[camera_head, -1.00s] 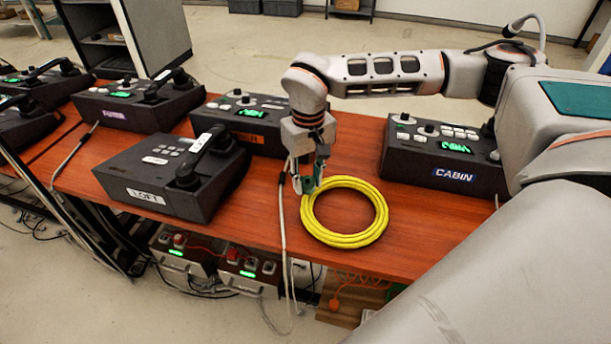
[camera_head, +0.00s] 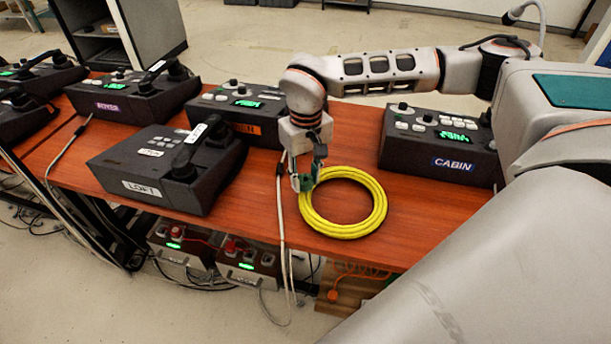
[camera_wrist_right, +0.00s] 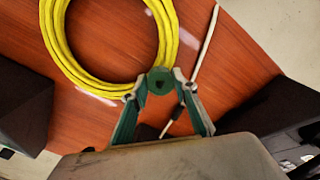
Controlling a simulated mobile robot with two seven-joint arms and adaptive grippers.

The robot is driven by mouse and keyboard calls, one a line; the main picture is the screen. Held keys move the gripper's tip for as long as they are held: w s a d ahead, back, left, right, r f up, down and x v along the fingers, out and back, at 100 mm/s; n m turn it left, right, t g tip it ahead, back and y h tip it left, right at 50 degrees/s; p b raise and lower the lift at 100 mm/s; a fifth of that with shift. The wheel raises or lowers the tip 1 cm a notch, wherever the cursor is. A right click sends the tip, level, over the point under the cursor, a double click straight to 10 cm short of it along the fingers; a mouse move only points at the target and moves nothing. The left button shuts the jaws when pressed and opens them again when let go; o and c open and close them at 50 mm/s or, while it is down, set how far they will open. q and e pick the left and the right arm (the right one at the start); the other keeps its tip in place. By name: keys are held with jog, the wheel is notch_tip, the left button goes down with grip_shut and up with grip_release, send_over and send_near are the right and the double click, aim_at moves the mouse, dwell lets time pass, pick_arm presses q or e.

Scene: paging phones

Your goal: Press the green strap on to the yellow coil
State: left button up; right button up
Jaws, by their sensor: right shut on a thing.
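The yellow coil (camera_head: 372,222) lies flat on the wooden table (camera_head: 262,215) as a round ring; part of it also shows in the wrist view (camera_wrist_right: 56,50). My right gripper (camera_head: 303,184) points down at the coil's left side in the head view. In the wrist view its fingertips (camera_wrist_right: 160,86) are shut on the dark green strap (camera_wrist_right: 160,80). The strap is at the coil's outer edge, and I cannot tell whether it touches the coil. The fingers hide part of the coil. My left gripper is not in view.
Dark paging phones labelled LOFT (camera_head: 150,168) and CABIN (camera_head: 440,140) stand left of and behind the coil. A pale cable (camera_head: 280,210) hangs over the table's front edge close to my right gripper. Bare table lies right of the coil.

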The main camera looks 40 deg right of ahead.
jog(key=shift+f, duration=0.45)
dwell(0.7)
jog(key=o, duration=0.9)
jog(key=shift+c, duration=0.2)
jog(key=shift+o, duration=0.3)
jog(key=o, duration=0.4)
jog(key=shift+r, duration=0.1)
